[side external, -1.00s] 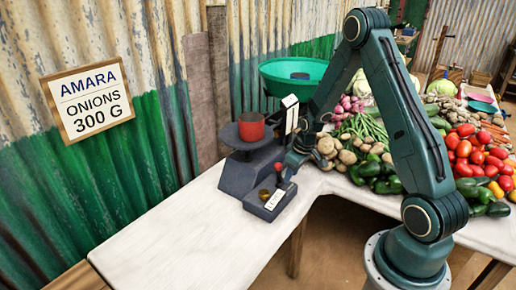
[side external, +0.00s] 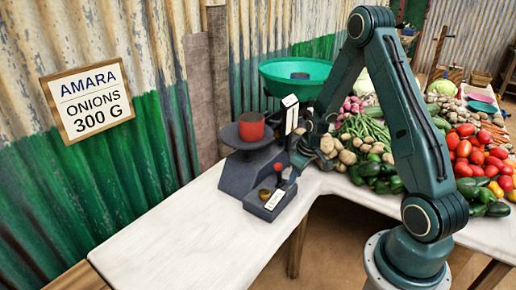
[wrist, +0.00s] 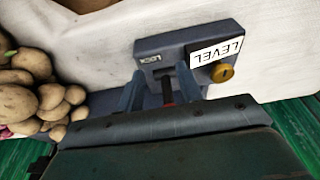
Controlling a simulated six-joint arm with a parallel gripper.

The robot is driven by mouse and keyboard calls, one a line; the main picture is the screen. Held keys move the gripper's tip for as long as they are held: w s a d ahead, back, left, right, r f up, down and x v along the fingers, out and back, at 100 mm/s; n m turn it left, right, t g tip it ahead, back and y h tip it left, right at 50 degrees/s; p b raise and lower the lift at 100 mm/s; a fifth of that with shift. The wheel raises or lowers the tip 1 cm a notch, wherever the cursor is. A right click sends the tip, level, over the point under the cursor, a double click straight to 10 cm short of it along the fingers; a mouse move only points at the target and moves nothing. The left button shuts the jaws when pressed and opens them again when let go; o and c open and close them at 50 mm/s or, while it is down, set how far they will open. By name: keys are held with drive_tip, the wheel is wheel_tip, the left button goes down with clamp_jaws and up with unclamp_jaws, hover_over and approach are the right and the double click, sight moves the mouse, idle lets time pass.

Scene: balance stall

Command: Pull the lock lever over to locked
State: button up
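The balance scale (side external: 237,178) is a dark grey body on the white table. My gripper (side external: 287,168) is at the scale's right side, by the lever. In the wrist view its two fingers (wrist: 160,92) are apart on either side of the lever, with a gap visible. The lever's lower end is partly hidden by my gripper.
A brass knob (wrist: 222,72) sits beside the LEVEL label (wrist: 216,51). Potatoes (side external: 345,155) lie close to the right. The table's front left is clear.

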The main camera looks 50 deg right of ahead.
drive_tip(key=shift+s, duration=0.45)
drive_tip(key=shift+s, duration=0.7)
drive_tip(key=o, duration=1.2)
drive_tip(key=shift+r, duration=0.15)
drive_tip(key=v, duration=0.7)
drive_tip(key=shift+s, duration=0.2)
idle(0.4)
